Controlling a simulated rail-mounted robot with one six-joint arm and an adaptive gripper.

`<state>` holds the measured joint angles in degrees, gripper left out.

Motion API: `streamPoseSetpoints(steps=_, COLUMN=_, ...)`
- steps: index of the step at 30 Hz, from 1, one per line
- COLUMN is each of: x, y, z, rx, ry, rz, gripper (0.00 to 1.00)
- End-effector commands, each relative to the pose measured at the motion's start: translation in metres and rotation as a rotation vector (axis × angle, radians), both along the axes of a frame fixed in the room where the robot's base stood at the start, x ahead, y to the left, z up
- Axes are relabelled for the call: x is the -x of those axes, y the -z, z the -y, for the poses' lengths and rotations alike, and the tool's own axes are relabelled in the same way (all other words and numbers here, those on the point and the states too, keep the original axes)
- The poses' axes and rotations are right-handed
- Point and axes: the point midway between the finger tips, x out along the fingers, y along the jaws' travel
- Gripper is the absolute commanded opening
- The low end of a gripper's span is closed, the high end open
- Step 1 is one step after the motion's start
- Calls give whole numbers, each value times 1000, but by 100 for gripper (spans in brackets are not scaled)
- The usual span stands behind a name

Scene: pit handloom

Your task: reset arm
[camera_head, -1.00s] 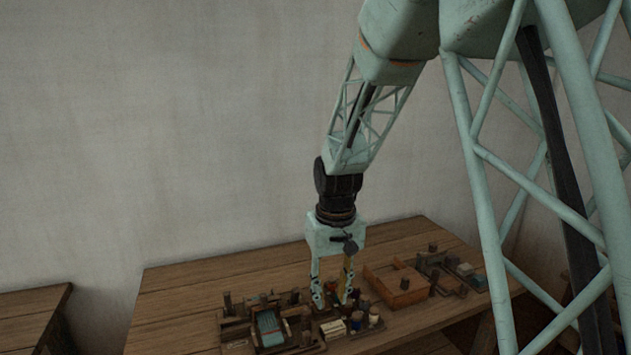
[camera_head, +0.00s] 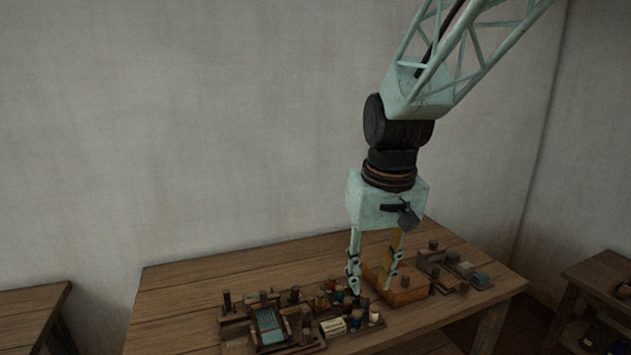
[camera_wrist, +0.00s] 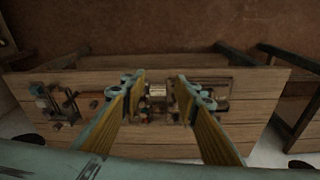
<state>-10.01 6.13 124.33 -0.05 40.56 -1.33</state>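My gripper (camera_head: 372,284) hangs pointing down over the wooden table (camera_head: 190,285), in front of the wooden box in the head view. Its two fingers are apart with nothing between them. In the wrist view the open fingers (camera_wrist: 160,88) show on both sides of a pale thing on the table. The fingertips look to be above the tabletop; their exact height is hard to tell.
A blue-topped wooden fixture (camera_head: 269,327) and several small spools (camera_head: 374,314) stand at the table's front. An orange-brown box (camera_head: 408,292) and small wooden fixtures (camera_head: 452,270) stand to the right. Other tables stand at left (camera_head: 30,308) and right (camera_head: 600,278). The table's back left is clear.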

Motion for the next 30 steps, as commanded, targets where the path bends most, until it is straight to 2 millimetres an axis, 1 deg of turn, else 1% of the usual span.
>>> streamPoseSetpoints(steps=3, x=16, y=-12, z=8, rx=-2, ry=11, rz=13, gripper=28)
streamPoseSetpoints(steps=12, x=55, y=-38, z=27, rx=-7, ry=38, rz=39, gripper=28)
streamPoseSetpoints(steps=21, x=98, y=-57, z=44, rx=-10, ry=67, rz=64, gripper=28)
streamPoseSetpoints(steps=30, x=141, y=-71, z=59, rx=-14, ry=94, rz=89, gripper=28)
